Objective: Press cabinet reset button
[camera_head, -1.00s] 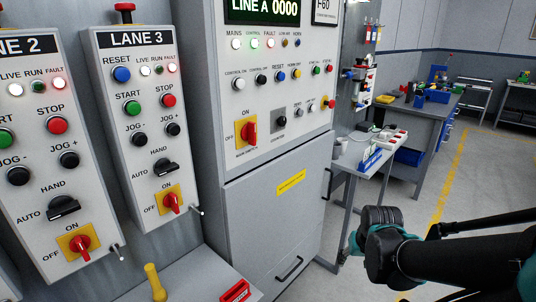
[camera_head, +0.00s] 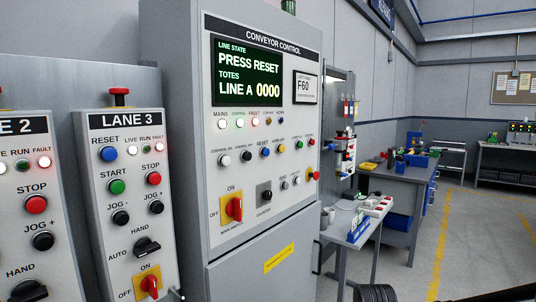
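The conveyor control cabinet (camera_head: 225,190) stands in the middle of the view. Its display (camera_head: 248,72) reads "PRESS RESET" and "LINE A 0000". The blue button labelled RESET (camera_head: 265,152) is in the upper button row, between a black button (camera_head: 246,156) and a yellow one (camera_head: 281,149). Nothing covers it. The cabinet's fault lamp (camera_head: 256,122) looks red. Only a dark piece of my arm shows at the bottom edge, well below and right of the button. My gripper cannot be made out in the frame.
The Lane 3 panel (camera_head: 130,215) at left has its own blue RESET button (camera_head: 109,154). A red and yellow rotary switch (camera_head: 232,208) sits lower on the cabinet. A small side table (camera_head: 345,240) and a workbench (camera_head: 400,180) stand right. Floor farther right is open.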

